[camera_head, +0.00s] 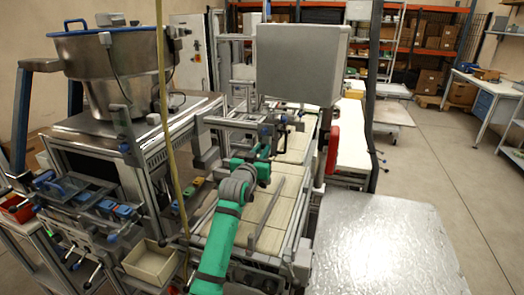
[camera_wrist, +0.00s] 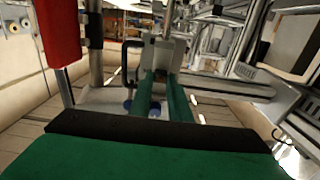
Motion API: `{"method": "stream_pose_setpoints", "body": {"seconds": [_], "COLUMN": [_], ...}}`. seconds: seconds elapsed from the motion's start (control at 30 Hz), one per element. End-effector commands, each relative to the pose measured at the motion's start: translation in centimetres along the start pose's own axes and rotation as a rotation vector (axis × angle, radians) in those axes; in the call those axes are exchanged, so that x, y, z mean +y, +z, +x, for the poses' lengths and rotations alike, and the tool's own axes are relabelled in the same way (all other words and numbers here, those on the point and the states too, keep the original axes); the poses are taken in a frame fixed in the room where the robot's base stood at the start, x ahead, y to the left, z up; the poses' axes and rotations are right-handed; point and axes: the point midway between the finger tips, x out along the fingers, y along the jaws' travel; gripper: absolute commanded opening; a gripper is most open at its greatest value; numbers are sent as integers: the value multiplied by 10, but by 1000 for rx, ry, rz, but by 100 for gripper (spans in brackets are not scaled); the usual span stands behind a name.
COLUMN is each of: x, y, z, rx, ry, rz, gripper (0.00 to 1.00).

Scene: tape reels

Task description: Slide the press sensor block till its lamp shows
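My green arm reaches over the pale slatted bed. My gripper (camera_head: 268,146) is at the crossbar over this bed, small and partly hidden in the head view. In the wrist view, the two green fingers of my gripper (camera_wrist: 161,82) point away from me with a narrow gap between them. A pale grey block (camera_wrist: 160,52), perhaps the press sensor block, is at the fingertips. I cannot tell whether the fingers touch or grip it. No lit lamp can be made out on it.
The slatted bed (camera_head: 272,212) lies under my arm. A big grey box (camera_head: 300,62) hangs above it, with a red part (camera_head: 332,150) at its right. A metal bowl feeder (camera_head: 110,70) stands left. A dark post (camera_wrist: 95,45) is close left of my fingers.

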Motion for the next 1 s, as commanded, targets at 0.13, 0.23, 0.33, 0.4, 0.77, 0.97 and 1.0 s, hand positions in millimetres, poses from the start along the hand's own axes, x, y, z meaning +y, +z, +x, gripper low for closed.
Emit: {"method": "stream_pose_setpoints", "body": {"seconds": [0.13, 0.23, 0.33, 0.4, 0.77, 0.97, 1.0], "x": [0, 0, 0, 0, 0, 0, 0], "y": [3, 15, 28, 32, 31, 31, 31], "z": [0, -2, -3, -4, -4, -3, -4], "rx": [-1, -3, -1, -1, -1, 0, 0], "ry": [0, 0, 0, 0, 0, 0, 0], "rz": [-1, -4, -3, -1, 0, 0, 0], "gripper": [0, 0, 0, 0, 36, 36, 36]}}
